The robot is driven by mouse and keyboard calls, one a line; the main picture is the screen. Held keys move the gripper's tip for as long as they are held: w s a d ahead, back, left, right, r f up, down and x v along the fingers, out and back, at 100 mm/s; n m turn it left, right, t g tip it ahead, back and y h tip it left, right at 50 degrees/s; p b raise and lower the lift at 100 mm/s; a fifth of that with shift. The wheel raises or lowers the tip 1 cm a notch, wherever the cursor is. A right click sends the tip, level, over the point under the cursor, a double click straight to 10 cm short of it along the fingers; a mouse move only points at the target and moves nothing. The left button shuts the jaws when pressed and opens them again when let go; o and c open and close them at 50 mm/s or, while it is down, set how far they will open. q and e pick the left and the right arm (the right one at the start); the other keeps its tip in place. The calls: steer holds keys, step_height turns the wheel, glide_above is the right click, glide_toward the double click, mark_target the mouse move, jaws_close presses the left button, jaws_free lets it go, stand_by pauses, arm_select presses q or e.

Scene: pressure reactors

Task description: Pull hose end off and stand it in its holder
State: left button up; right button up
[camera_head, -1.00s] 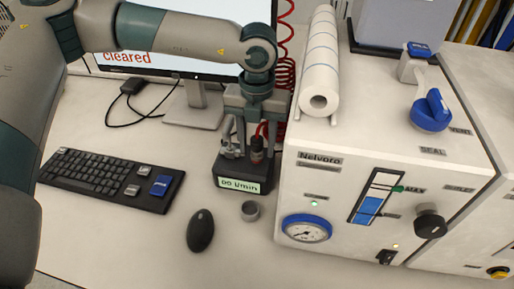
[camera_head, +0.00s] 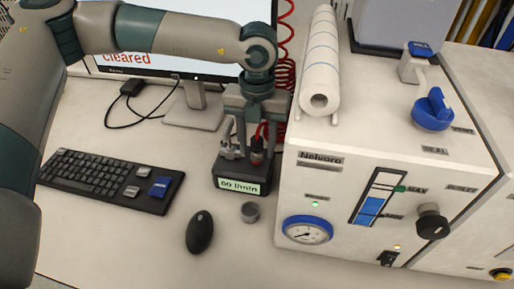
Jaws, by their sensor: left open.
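The hose end (camera_head: 257,152), a small red and dark fitting with a bit of red hose at its top, stands upright on a dark block (camera_head: 241,187) that has a lit "l/min" display. My left gripper (camera_head: 257,122) points down over this block from above. Its jaws are open, one finger on each side of the red hose, just above the fitting. Whether a finger touches the hose cannot be told. My right gripper is not in view.
A white cabinet (camera_head: 330,180) with a gauge (camera_head: 307,229) stands close on the right, carrying a paper roll (camera_head: 320,70). A red coiled hose (camera_head: 286,70) hangs behind my gripper. A monitor (camera_head: 170,65), keyboard (camera_head: 108,180) and mouse (camera_head: 200,231) lie left.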

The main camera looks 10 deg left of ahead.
mark_target(257, 139)
arm_select(q)
steer(key=shift+b, duration=0.35)
steer(key=shift+c, duration=0.7)
jaws_close()
steer(key=shift+r, duration=0.2)
steer(key=shift+r+p, duration=0.9)
steer(key=shift+r, duration=1.9)
